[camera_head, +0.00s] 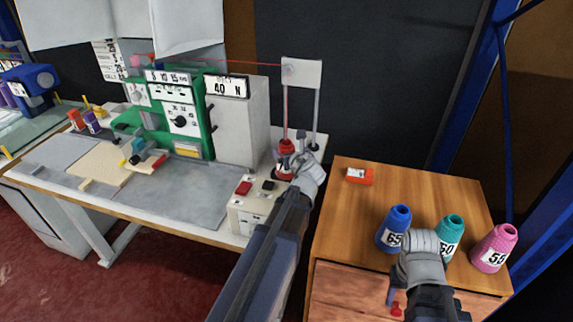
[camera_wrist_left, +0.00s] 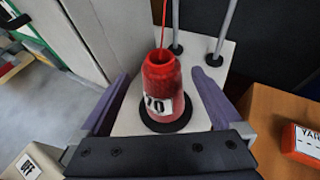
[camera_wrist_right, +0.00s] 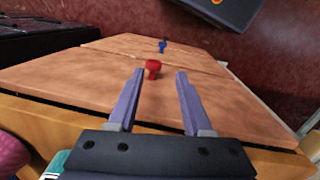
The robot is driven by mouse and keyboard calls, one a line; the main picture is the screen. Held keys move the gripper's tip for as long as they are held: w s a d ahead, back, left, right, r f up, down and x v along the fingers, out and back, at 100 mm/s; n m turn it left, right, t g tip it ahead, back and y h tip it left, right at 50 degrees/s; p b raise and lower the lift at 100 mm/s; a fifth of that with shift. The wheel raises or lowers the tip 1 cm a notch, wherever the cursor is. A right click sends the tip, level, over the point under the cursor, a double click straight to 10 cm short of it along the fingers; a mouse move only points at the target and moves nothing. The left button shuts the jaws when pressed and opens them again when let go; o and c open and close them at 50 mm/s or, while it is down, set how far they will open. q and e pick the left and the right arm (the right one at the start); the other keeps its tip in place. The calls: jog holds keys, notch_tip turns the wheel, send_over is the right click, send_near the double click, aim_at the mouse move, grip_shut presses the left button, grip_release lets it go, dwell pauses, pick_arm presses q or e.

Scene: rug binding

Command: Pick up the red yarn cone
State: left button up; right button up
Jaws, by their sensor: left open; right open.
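The red yarn cone (camera_wrist_left: 162,85) stands upright on a black round base on the white bench, with a label reading 70 and red yarn running up from its top. It also shows in the head view (camera_head: 286,148), partly hidden by my left gripper. My left gripper (camera_wrist_left: 160,105) is open, with one purple finger on each side of the cone and a gap visible at both sides. My right gripper (camera_wrist_right: 153,85) is open and empty above the front of the wooden cabinet, with a small red knob (camera_wrist_right: 152,68) seen between its fingers.
Blue (camera_head: 394,228), teal (camera_head: 450,236) and pink (camera_head: 494,248) cones stand on the wooden cabinet (camera_head: 345,215) near my right gripper. An orange box (camera_head: 360,176) lies behind them. A grey-green machine (camera_head: 238,120) stands left of the red cone; thin posts (camera_head: 317,115) rise behind it.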

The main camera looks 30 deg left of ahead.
pick_arm(q)
jog(key=shift+b+x, duration=1.1)
jog(key=shift+x, duration=1.5)
jog(key=shift+d, duration=0.15)
grip_shut()
